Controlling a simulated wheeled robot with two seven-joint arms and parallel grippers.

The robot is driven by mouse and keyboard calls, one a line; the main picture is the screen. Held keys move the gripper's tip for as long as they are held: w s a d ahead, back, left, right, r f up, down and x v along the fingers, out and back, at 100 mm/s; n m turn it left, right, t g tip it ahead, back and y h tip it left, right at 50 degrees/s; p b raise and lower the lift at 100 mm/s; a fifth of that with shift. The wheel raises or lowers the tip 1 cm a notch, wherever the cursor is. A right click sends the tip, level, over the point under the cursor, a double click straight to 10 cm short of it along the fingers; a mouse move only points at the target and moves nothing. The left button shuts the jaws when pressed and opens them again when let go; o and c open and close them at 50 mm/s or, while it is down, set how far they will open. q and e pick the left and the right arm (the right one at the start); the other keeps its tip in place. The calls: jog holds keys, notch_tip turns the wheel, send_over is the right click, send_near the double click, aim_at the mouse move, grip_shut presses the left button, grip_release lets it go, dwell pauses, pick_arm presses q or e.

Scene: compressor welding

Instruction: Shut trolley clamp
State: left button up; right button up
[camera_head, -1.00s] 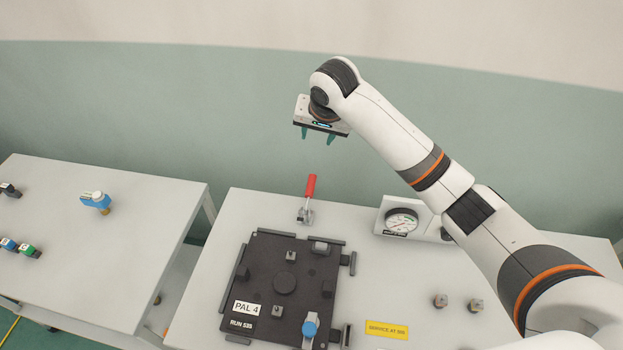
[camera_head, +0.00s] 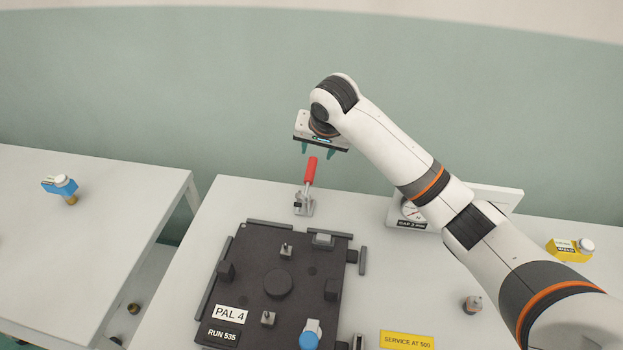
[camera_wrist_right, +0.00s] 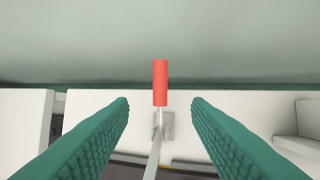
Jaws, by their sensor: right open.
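The trolley clamp (camera_head: 303,207) stands on the tabletop at the back edge of the dark pallet plate. Its red handle (camera_head: 310,172) points up and leans slightly right. My right gripper (camera_head: 317,152) is just above the handle in the head view, jaws apart and empty. In the right wrist view the red handle (camera_wrist_right: 160,83) stands upright between and beyond the two green fingers (camera_wrist_right: 160,102), touching neither. The clamp's metal base (camera_wrist_right: 166,122) shows below it. My left gripper is not in view.
The dark pallet plate (camera_head: 252,262) labelled PAL 4 lies in front of the clamp. A dial gauge (camera_head: 411,211) stands to the right, partly behind my arm. A blue part (camera_head: 60,186) sits on the left table (camera_head: 100,240).

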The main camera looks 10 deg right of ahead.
aim_at(312, 169)
jog(key=x, duration=1.2)
jog(key=shift+s, duration=0.1)
jog(key=shift+c, duration=0.3)
grip_shut()
